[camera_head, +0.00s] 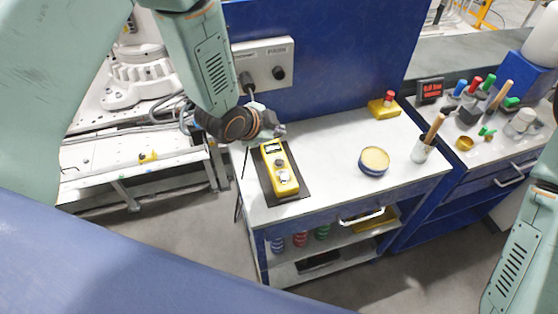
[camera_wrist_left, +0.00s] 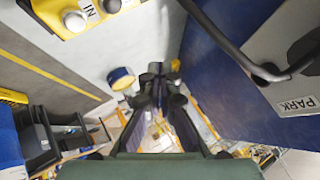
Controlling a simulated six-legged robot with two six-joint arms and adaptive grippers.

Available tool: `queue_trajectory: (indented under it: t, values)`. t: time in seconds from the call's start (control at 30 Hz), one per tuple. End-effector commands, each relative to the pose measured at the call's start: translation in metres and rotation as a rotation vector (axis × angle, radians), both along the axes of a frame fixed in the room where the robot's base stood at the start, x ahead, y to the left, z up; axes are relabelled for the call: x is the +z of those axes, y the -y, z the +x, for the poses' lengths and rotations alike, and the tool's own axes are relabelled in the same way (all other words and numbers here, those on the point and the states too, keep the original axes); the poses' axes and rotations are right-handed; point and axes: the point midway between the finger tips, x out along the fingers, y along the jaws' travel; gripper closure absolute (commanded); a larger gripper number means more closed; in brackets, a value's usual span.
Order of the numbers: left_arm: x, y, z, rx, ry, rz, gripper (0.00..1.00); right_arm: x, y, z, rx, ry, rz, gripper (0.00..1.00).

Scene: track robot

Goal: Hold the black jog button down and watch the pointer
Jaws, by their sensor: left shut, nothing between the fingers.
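A yellow handheld box (camera_head: 280,170) lies on a dark mat (camera_head: 297,192) on the workbench. It has a dark display at its far end and round controls below. I cannot tell which control is the black jog button, nor make out a pointer. My left gripper (camera_head: 277,130) is over the bench beside the box's far end. Its fingers (camera_wrist_left: 153,90) are shut and empty, apart from the box. My right gripper is outside both views.
A grey wall box (camera_head: 263,66) with dark knobs stands behind the bench; a "PARK" label (camera_wrist_left: 298,106) shows in the wrist view. A round yellow-topped tin (camera_head: 374,161), a yellow block with a red knob (camera_head: 384,107) and a brush cup (camera_head: 421,151) stand to the right.

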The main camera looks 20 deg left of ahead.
Motion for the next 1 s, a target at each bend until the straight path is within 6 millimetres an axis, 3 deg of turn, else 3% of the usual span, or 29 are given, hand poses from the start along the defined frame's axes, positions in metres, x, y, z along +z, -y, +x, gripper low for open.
queue_trajectory:
  t: [0.63,1.0]
  values:
    - [-0.078,0.0,0.0,0.001,-0.001,0.0,1.0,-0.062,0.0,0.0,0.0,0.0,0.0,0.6]
    - [-0.084,0.0,0.0,0.001,0.001,0.0,1.0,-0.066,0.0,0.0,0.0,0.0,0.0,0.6]
